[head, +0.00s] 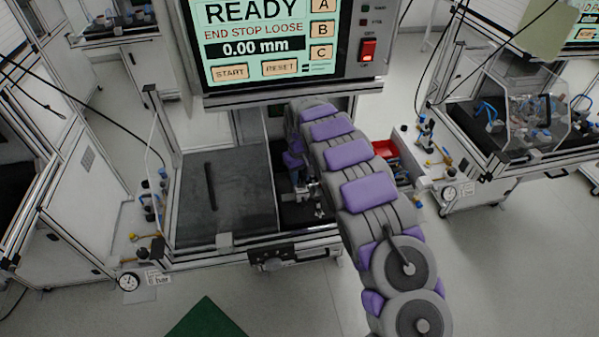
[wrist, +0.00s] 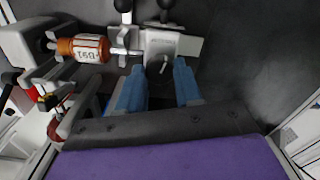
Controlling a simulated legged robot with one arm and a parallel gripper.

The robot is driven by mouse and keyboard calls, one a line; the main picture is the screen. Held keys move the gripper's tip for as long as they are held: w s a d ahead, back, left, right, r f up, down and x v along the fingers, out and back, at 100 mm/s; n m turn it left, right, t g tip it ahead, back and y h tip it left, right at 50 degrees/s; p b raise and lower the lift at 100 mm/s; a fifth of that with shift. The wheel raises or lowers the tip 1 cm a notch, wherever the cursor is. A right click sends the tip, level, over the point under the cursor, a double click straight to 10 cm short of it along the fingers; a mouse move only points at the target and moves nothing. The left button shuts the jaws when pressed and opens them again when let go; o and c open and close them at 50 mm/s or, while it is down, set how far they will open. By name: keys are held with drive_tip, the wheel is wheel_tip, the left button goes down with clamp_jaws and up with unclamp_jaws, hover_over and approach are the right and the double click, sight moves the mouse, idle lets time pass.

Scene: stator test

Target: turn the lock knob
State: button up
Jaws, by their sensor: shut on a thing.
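In the wrist view my gripper (wrist: 158,75) has its two blue fingers on either side of a small dark round knob with a pale mark, the lock knob (wrist: 163,67). The knob sits on the front of a silver metal block (wrist: 185,45). The fingers are closed on the knob, though the contact itself is partly hidden. An orange cylinder with a white label (wrist: 85,48) lies left of the block in a metal fixture. In the head view my arm covers most of the fixture. The screen (head: 262,40) reads READY, END STOP LOOSE, 0.00 mm.
Two black ball-ended handles (wrist: 123,6) stand behind the block. A red bin (head: 385,150) is right of my arm. Other benches stand at both sides.

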sight(300, 178)
drive_tip(key=m+p, duration=0.1)
drive_tip(key=m, duration=0.3)
drive_tip(key=shift+m, duration=0.4)
idle(0.4)
drive_tip(key=o, duration=1)
drive_tip(key=shift+o, duration=0.2)
wheel_tip(300, 178, up, 17)
drive_tip(key=p, duration=0.1)
drive_tip(key=shift+r+p, duration=0.15)
drive_tip(key=shift+p, duration=0.25)
